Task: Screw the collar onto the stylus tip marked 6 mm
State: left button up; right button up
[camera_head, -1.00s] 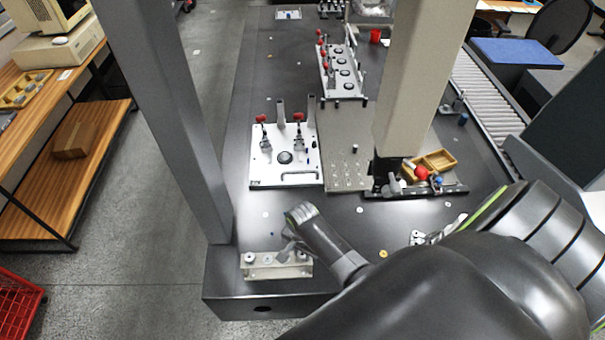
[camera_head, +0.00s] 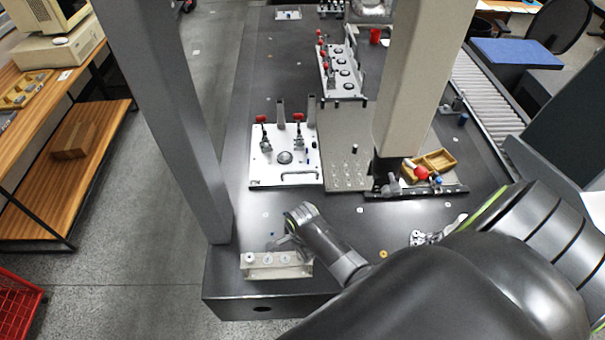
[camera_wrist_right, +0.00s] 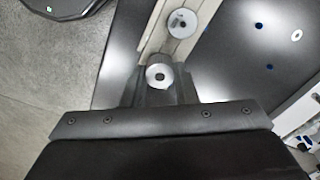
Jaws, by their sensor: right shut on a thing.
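My right gripper (camera_head: 283,243) reaches in from the right over the near end of the dark table. In the right wrist view, its fingers (camera_wrist_right: 158,88) are shut on a small grey round collar (camera_wrist_right: 158,75) with a pale centre. A pale block (camera_head: 275,271) sits just below the gripper in the head view, with several small round pieces on top. One grey disc (camera_wrist_right: 183,23) with a dark centre shows on the pale block in the right wrist view. No 6 mm marking is readable, so I cannot tell which piece is that stylus tip. My left gripper is not in view.
A white fixture plate (camera_head: 285,178) with red-knobbed clamps stands farther back, beside a grey hole plate (camera_head: 346,165). A yellow tray (camera_head: 437,160) lies to the right of the pale gantry column (camera_head: 420,75). A grey upright (camera_head: 175,110) stands left. Bare table surrounds the pale block.

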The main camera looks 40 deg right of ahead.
jog(key=m, duration=0.3)
jog(key=shift+f+m, duration=0.1)
jog(key=shift+m, duration=0.9)
jog(key=m, duration=0.3)
jog(key=shift+s+m, duration=0.1)
jog(key=shift+m, duration=1)
jog(key=shift+m, duration=0.9)
jog(key=m, duration=0.3)
jog(key=shift+f, duration=0.1)
